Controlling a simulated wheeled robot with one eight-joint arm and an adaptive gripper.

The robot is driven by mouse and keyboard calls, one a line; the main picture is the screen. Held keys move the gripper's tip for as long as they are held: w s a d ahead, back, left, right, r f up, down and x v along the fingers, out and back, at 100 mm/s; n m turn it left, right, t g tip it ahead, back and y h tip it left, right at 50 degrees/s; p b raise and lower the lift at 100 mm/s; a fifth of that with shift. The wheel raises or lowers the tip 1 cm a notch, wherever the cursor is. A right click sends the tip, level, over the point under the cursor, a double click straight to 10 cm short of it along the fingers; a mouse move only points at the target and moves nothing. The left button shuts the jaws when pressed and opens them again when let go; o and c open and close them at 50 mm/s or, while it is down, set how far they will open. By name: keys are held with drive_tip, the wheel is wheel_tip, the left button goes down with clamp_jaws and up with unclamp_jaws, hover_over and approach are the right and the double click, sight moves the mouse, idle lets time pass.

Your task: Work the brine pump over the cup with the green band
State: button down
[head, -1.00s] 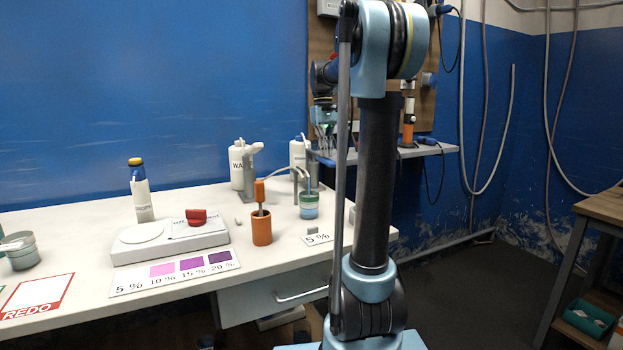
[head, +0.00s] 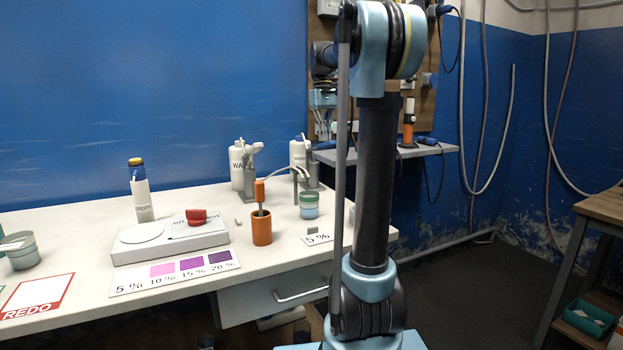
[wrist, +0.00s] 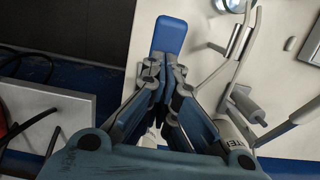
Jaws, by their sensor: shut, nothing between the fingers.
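The cup with the green band (head: 309,206) stands upright on the bench and holds pale blue contents. Its rim shows at the top edge of the wrist view (wrist: 229,4). The brine pump's white bottle (head: 298,153) stands behind it, with its bent spout (head: 303,171) above the cup. The pump's blue lever pad (head: 325,145) sticks out to the right; it is also in the wrist view (wrist: 170,35). My gripper (wrist: 163,78) is shut and empty above the pump, by the pad.
A water bottle with its own pump (head: 238,165) stands to the left. An orange holder (head: 261,228) and a grey scale (head: 170,240) stand nearer the front. A wall shelf (head: 400,152) is at the right.

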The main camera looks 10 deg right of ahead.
drive_tip(key=shift+r, duration=0.1)
drive_tip(key=shift+w+a+r, duration=0.1)
drive_tip(key=shift+w+r, duration=0.25)
drive_tip(key=shift+r, duration=0.55)
drive_tip(key=shift+w+a+r, duration=0.15)
drive_tip(key=shift+w+r, duration=0.2)
drive_tip(key=shift+r, duration=0.55)
drive_tip(key=shift+w+a+r, duration=0.1)
drive_tip(key=shift+w+r, duration=0.25)
drive_tip(key=shift+r, duration=0.55)
